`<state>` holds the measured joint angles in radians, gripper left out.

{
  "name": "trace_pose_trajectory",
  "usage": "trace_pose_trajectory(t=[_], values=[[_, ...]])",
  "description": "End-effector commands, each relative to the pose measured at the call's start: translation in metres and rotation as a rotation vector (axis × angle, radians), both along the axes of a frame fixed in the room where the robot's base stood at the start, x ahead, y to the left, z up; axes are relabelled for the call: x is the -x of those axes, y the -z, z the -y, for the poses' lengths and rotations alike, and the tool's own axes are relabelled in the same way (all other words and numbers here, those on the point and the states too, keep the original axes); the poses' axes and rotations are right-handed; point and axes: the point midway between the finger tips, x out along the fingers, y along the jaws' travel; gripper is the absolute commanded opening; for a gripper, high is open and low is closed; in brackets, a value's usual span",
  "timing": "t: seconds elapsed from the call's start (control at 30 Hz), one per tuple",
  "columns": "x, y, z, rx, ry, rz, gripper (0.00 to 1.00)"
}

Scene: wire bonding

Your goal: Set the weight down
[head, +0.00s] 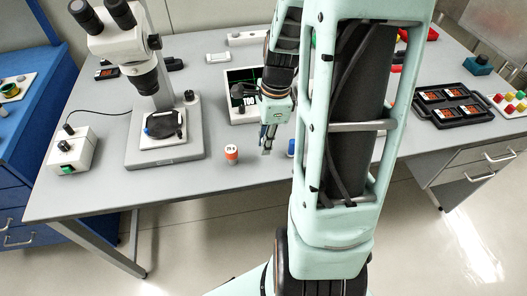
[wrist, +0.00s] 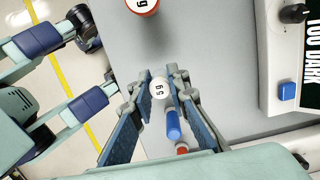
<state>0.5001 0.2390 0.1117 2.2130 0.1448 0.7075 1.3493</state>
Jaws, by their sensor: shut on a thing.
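My gripper (wrist: 160,84) is shut on a small weight with a round white top marked "5 g" (wrist: 159,90), held between the fingertips. In the head view my gripper (head: 267,143) is low over the front part of the grey table (head: 190,180). The held weight is too small there to make out clearly. I cannot tell whether its base touches the table. A larger red-orange weight with a white label (head: 231,153) stands upright on the table to the left of my gripper. It also shows at the top of the wrist view (wrist: 142,5), apart from the fingers.
A blue cylinder (head: 291,147) is just right of my gripper, partly behind my arm. A white-framed display box (head: 234,115) stands behind. A microscope (head: 165,155) is at left, with a control box (head: 70,152). A black tray (head: 428,110) is at right. Bare table lies around the red-orange weight.

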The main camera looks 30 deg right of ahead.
Motion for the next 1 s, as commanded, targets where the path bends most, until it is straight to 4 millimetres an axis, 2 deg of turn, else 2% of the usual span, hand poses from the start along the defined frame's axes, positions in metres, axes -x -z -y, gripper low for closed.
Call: trace_pose_trajectory(t=[0.1, 0.27, 0.7, 0.73, 0.87, 1.0], values=[[-0.004, 0.018, -0.002, -0.002, 0.000, -0.002, 0.08], [-0.004, 0.036, -0.001, 0.000, 0.000, 0.000, 0.08], [-0.004, 0.040, -0.001, 0.000, 0.000, 0.000, 0.08], [-0.004, 0.040, -0.001, 0.000, 0.000, 0.000, 0.16], [-0.004, 0.039, -0.001, 0.000, 0.000, 0.000, 0.31], [-0.004, 0.039, -0.001, 0.000, 0.000, 0.000, 0.33]])
